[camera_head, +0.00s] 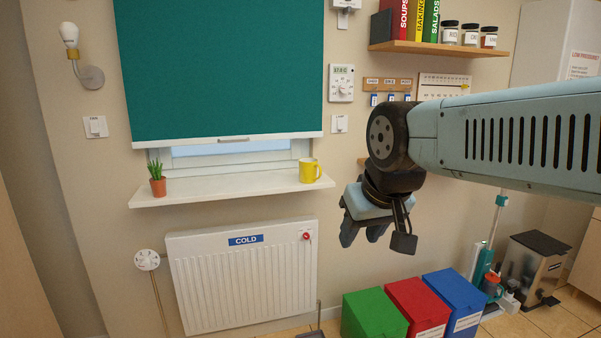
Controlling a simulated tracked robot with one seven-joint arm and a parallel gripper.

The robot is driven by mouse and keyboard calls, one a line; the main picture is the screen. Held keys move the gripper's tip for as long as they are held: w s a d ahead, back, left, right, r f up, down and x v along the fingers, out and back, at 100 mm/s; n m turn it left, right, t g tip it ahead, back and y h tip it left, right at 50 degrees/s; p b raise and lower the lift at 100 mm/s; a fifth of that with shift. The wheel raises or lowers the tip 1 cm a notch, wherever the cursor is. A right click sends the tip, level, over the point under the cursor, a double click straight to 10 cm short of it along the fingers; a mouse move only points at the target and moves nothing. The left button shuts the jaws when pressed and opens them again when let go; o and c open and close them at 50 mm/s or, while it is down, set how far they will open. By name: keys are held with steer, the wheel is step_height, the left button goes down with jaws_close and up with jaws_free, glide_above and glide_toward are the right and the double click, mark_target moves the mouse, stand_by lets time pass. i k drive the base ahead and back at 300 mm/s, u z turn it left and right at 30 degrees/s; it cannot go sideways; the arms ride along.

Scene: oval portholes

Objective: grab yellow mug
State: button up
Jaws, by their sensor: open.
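A yellow mug (309,171) stands upright near the right end of the white windowsill (230,187). Its handle is on the right side. My gripper (360,239) hangs to the right of the mug and lower in the picture, pointing down. It is open, and nothing shows between its fingers. It is apart from the mug and the sill. The mug is fully in view.
A potted plant (157,181) stands on the sill's left end. A green blind (218,66) hangs above the sill, and a white radiator (243,277) marked COLD is below. Green (374,314), red (417,305) and blue (455,296) bins stand on the floor.

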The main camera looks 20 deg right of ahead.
mark_target(308, 167)
steer(key=u, duration=0.05)
steer(key=k, duration=0.45)
steer(key=z, duration=0.5)
steer(key=i, duration=1.95)
steer(key=u, duration=0.45)
